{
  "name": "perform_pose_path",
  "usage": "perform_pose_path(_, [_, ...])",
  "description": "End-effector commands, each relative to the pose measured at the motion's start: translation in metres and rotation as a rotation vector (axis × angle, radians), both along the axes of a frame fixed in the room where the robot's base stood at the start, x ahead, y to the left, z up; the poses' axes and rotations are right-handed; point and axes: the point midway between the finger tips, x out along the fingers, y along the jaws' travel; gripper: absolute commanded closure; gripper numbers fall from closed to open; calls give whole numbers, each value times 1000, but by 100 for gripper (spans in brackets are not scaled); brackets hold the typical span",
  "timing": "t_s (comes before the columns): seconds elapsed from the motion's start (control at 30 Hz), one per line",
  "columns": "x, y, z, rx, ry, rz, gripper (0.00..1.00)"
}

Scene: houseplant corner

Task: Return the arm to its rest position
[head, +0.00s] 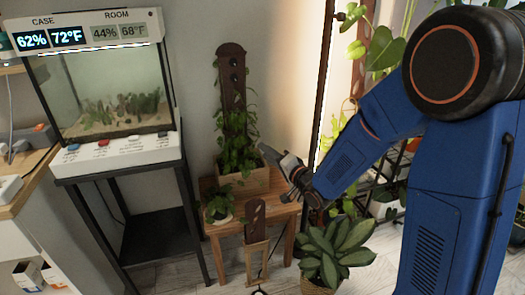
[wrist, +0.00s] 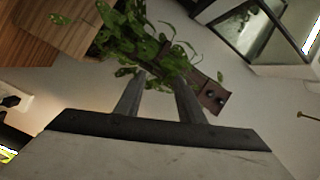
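My blue arm (head: 345,165) reaches in from the right in the head view. My gripper (head: 266,152) points left, in front of the wall, beside the climbing plant (head: 238,153) and above its wooden planter box (head: 254,183). In the wrist view, the two fingers of my gripper (wrist: 160,82) stand apart with nothing held between them. Leaves (wrist: 125,40) and the brown perforated plank (wrist: 210,97) show beyond the fingertips; whether they touch is unclear.
A wooden stool (head: 285,215) carries the planter and a small potted plant (head: 218,203). A lit glass case (head: 100,95) on a black stand (head: 155,222) is at left. A broad-leaved plant (head: 335,250) stands below my arm. A leafy shelf is behind it.

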Motion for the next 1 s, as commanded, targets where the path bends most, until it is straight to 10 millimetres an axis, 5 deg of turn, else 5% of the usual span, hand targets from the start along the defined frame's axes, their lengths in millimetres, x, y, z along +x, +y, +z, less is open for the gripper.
perform_pose_path(0.47, [-1, -8, 3, -32, 0, -18, 64])
perform_pose_path(0.77, [-11, -67, 21, -308, 34, -154, 64])
perform_pose_path(1.0, [-41, -124, 30, -548, 111, -238, 64])
